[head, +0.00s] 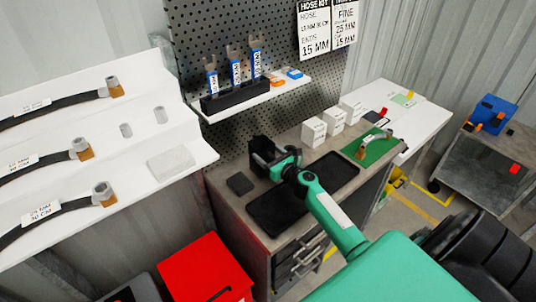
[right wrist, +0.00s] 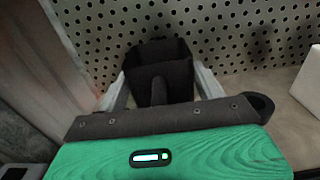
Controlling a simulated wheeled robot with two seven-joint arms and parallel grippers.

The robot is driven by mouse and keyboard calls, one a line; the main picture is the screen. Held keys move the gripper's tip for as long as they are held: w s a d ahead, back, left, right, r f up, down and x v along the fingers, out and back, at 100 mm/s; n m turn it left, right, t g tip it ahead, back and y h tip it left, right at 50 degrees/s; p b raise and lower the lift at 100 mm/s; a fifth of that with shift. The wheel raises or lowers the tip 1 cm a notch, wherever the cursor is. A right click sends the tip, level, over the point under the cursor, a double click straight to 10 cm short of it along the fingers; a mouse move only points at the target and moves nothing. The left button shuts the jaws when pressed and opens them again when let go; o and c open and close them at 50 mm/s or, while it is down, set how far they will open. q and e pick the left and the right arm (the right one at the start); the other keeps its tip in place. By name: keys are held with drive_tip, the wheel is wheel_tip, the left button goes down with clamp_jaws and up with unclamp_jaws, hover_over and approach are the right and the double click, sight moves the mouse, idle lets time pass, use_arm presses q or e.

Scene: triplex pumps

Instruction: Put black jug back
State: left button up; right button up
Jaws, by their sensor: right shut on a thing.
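The black jug (head: 262,149) is an open-topped, box-like container at the back of the grey workbench, close to the pegboard. In the right wrist view the jug (right wrist: 158,62) looks upright, with its handle towards me between the two grey fingers. My right gripper (head: 281,164) is shut on the jug at its handle side; the fingertips (right wrist: 158,92) are partly hidden by the dark gripper body. I cannot tell whether the jug's base touches the bench. My left gripper is not in view.
A black tray (head: 265,212) lies on the bench below my right arm. A dark square pad (head: 240,184) lies left of it. White boxes (head: 314,132) stand to the right, beside a green mat (head: 378,154). A shelf with blue-handled wrenches (head: 235,72) hangs above.

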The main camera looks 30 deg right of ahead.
drive_tip(key=o, duration=1.6)
drive_tip(key=shift+f, duration=0.1)
drive_tip(key=shift+c, duration=0.2)
drive_tip(key=s+b, duration=0.1)
drive_tip(key=s, duration=1.1)
drive_tip(key=shift+d+b, duration=0.35)
drive_tip(key=shift+d, duration=0.1)
drive_tip(key=shift+a, duration=0.1)
